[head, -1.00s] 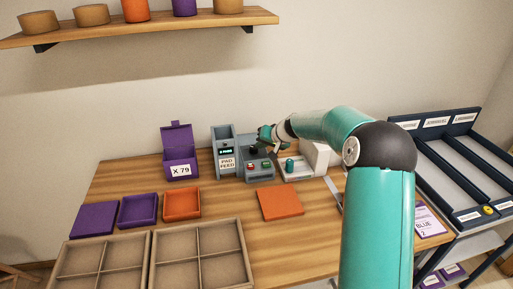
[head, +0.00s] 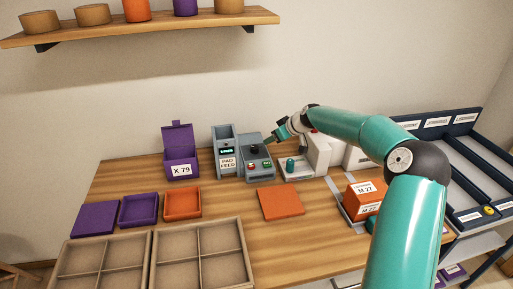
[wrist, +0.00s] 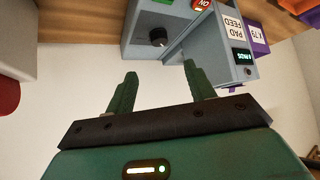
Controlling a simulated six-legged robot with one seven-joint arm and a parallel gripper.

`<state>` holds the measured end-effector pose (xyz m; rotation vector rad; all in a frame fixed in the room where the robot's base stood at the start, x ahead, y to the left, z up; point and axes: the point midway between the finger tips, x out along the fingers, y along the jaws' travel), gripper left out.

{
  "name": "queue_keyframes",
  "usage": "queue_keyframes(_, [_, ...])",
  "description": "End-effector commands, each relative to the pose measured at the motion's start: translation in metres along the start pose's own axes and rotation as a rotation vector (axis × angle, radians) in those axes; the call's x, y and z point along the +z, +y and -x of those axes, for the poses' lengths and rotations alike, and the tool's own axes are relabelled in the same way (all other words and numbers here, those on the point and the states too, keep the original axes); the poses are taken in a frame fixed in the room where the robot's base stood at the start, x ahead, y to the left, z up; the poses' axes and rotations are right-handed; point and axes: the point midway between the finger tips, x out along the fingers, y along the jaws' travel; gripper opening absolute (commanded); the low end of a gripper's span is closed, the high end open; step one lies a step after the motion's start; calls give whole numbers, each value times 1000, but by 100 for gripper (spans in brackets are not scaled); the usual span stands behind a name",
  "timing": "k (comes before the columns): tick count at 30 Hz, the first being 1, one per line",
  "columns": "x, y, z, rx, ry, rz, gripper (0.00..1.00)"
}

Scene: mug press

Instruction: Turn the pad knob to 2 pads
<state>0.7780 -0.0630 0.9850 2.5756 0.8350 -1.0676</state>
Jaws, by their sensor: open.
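The pad feed unit (head: 226,165) is a grey box at the back of the table with a small lit display (head: 227,151). The black pad knob (head: 254,150) is on the grey panel joined to its right side. In the wrist view the knob (wrist: 158,37) shows whole and uncovered, with a pale mark. The display (wrist: 241,57) there is upside down and ends in "PADS"; I cannot read its number surely. My gripper (wrist: 160,80) is open and empty, its green fingers apart. In the head view it is just right of the knob, not touching it.
Red (head: 251,166) and green (head: 266,165) buttons sit in front of the knob. A white machine (head: 318,152) stands to the right. A purple box marked X 79 (head: 180,168) is to the left. An orange pad (head: 281,204) lies in front. Orange boxes (head: 363,197) are at the right.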

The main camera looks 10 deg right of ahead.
Motion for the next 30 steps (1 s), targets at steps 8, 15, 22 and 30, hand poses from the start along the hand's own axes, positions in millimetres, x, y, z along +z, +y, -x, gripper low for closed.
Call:
queue_keyframes(8, [0,-1,-32,-3,-1,10,54])
queue_keyframes(15, [0,-1,-80,-2,-1,7,54])
queue_keyframes(22, [0,0,-120,-1,-1,7,54])
queue_keyframes(30, [0,1,-137,1,-1,7,54])
